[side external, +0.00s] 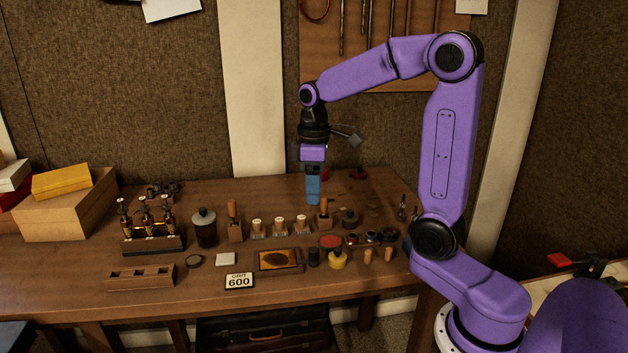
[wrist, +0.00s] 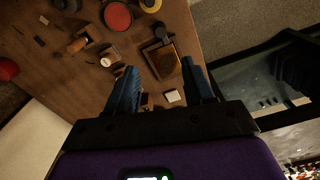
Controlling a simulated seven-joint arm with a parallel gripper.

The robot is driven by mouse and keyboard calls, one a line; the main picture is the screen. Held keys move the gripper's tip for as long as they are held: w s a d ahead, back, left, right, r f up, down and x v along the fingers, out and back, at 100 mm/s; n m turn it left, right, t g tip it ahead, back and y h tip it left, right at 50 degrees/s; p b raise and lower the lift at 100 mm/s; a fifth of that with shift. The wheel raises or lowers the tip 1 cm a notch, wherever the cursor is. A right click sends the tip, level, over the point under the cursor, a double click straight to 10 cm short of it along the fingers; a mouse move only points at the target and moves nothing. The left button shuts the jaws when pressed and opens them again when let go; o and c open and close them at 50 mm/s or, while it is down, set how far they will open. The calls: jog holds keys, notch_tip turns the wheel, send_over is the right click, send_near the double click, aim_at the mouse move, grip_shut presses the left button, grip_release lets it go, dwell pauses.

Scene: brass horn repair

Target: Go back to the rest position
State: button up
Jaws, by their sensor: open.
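My gripper (side external: 313,196) points straight down above the back right part of the workbench (side external: 80,268), with its blue fingers above the tools. In the wrist view my gripper (wrist: 158,72) shows its two blue fingers apart with nothing held between them. The bench top and a small framed dark pad (wrist: 161,58) show beyond the fingers. That pad (side external: 279,259) also lies near the front of the bench in the side view.
A valve assembly (side external: 151,232), a dark jar (side external: 204,228), wooden-handled tools (side external: 235,222), a red-topped tin (side external: 330,241) and a yellow pot (side external: 337,260) stand on the bench. A "GRIT 600" card (side external: 239,281) is at the front. Cardboard boxes (side external: 66,206) are stacked left. Air above the bench is clear.

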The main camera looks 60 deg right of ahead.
jog(key=shift+r, duration=0.7)
jog(key=shift+a, duration=0.1)
jog(key=s+a+f+n, duration=0.3)
jog(key=s+a, duration=0.6)
jog(key=s+a+f+n, duration=0.2)
jog(key=s+f+n, duration=0.1)
jog(key=s, duration=1.1)
jog(key=shift+s+a+f, duration=0.15)
jog(key=shift+s+f, duration=0.1)
jog(key=shift+f, duration=0.05)
